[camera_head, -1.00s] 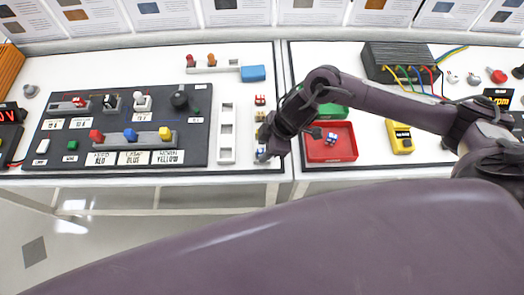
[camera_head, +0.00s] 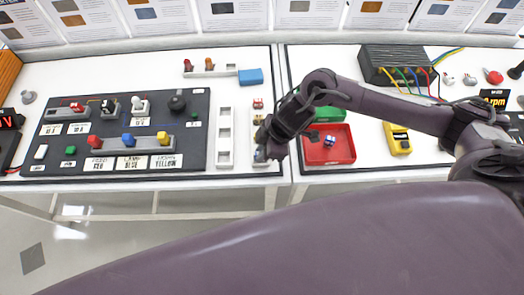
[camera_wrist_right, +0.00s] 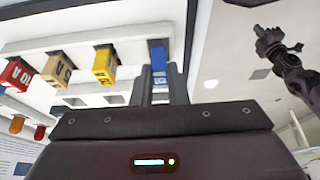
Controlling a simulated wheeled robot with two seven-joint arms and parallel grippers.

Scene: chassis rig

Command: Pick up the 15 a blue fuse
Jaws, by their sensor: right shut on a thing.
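The blue fuse (camera_wrist_right: 158,56) is at the right end of a row of fuses in the right wrist view. My right gripper (camera_wrist_right: 159,80) is shut on it, one finger on each side. I cannot tell whether the fuse is clear of its white holder. In the head view, my right gripper (camera_head: 261,154) is at the front end of the fuse strip, and the arm and hand hide the blue fuse. An arm in the upper right of the wrist view looks like my left one, with its gripper (camera_wrist_right: 266,38) too small to read.
Yellow (camera_wrist_right: 104,66), tan (camera_wrist_right: 57,70) and red (camera_wrist_right: 15,76) fuses stand beside the blue one. A white slotted holder (camera_head: 225,138) and switch panel (camera_head: 55,153) lie to the left. A red tray (camera_head: 345,155) with a small blue-and-white piece (camera_head: 329,141) is right of the hand.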

